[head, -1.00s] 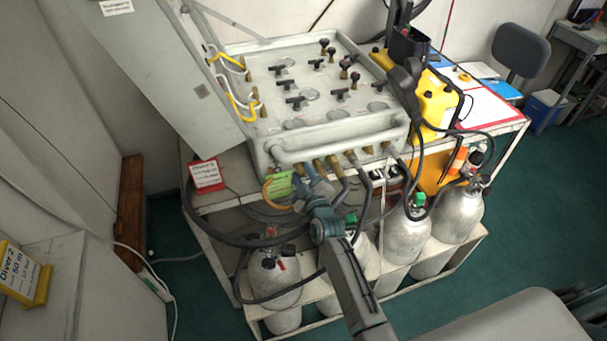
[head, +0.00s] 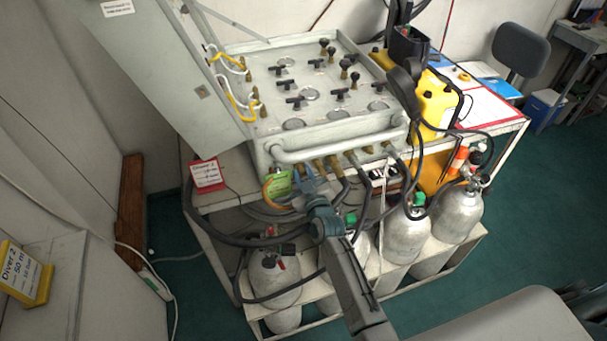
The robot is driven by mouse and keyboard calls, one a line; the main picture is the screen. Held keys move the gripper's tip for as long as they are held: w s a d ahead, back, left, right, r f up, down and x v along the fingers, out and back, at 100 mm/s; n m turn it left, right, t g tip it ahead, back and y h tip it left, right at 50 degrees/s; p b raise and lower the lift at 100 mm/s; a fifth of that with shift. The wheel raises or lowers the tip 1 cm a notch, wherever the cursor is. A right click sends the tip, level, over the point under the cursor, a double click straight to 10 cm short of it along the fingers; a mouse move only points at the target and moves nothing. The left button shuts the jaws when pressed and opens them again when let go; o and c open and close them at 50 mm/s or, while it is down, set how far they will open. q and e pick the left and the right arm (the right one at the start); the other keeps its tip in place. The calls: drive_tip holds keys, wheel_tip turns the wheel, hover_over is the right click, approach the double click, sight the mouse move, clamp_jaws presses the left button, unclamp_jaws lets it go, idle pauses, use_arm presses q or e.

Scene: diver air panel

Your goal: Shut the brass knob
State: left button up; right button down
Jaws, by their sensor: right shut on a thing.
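The grey air panel (head: 330,132) stands on the cart with black-handled valves on its top face. A row of brass fittings (head: 333,163) runs along its lower front edge, under the white rail. My right gripper (head: 305,180) is at the left part of this row, just right of a green tag (head: 278,185). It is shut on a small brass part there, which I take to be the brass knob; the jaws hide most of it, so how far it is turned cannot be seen. My left gripper is not in view.
Dark hoses (head: 235,240) hang around the gripper below the panel. Silver cylinders (head: 405,238) stand on the lower shelf. The open panel lid (head: 170,65) rises at the left, a red tag (head: 207,174) near its foot. A yellow case (head: 436,100) is at the right.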

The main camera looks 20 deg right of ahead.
drive_tip(key=m, duration=0.4)
drive_tip(key=shift+m, duration=2.8)
drive_tip(key=c, duration=1.5)
unclamp_jaws()
drive_tip(key=shift+s+d+b, duration=0.2)
drive_tip(key=shift+s+b, duration=1.05)
drive_tip(key=shift+s, duration=4.2)
drive_tip(key=shift+r, duration=0.1)
